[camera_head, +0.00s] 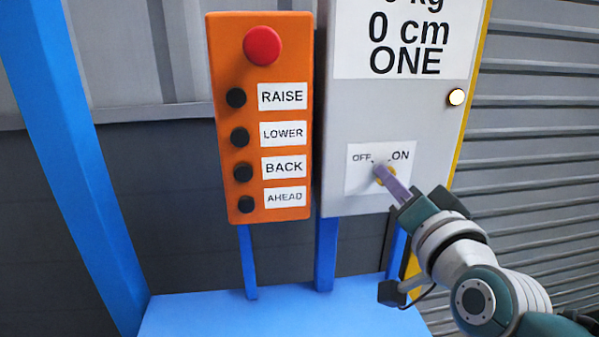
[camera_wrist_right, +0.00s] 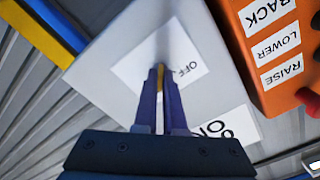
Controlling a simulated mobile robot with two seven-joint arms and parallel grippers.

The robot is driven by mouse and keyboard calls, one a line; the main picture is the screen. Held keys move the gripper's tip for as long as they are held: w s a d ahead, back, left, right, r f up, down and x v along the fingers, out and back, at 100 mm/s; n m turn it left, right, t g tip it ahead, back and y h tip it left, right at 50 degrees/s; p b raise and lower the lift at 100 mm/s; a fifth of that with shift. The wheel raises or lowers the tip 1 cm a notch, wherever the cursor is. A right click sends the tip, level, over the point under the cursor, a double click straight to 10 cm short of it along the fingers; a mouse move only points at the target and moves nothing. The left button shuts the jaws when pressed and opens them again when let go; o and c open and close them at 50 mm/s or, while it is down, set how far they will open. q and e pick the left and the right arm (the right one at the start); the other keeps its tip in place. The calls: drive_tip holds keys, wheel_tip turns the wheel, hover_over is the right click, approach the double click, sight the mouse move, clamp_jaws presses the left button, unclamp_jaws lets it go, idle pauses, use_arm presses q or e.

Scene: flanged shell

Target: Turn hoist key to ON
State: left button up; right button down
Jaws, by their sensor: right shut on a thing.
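The hoist key (camera_head: 391,171) sits in the white OFF/ON plate (camera_head: 357,181) low on the grey control box. Only a small gold-coloured part of it shows; my fingers cover the rest, so I cannot tell which mark it points to. My right gripper (camera_head: 384,175) comes in from the lower right, with its purple fingers shut on the key. In the right wrist view the fingers (camera_wrist_right: 160,75) reach the plate (camera_wrist_right: 135,72), with a yellowish sliver of the key between them. OFF and ON are both readable in the head view. My left gripper is not in view.
An orange pendant box (camera_head: 290,140) with a red button (camera_head: 262,45) and several black buttons stands left of the grey box (camera_head: 345,110). A lit round lamp (camera_head: 456,97) is at the grey box's right. A blue ledge (camera_head: 290,312) lies below.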

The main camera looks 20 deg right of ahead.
drive_tip(key=shift+m, duration=0.3)
drive_tip(key=c, duration=1)
unclamp_jaws()
drive_tip(key=v, duration=1)
drive_tip(key=shift+b, duration=0.3)
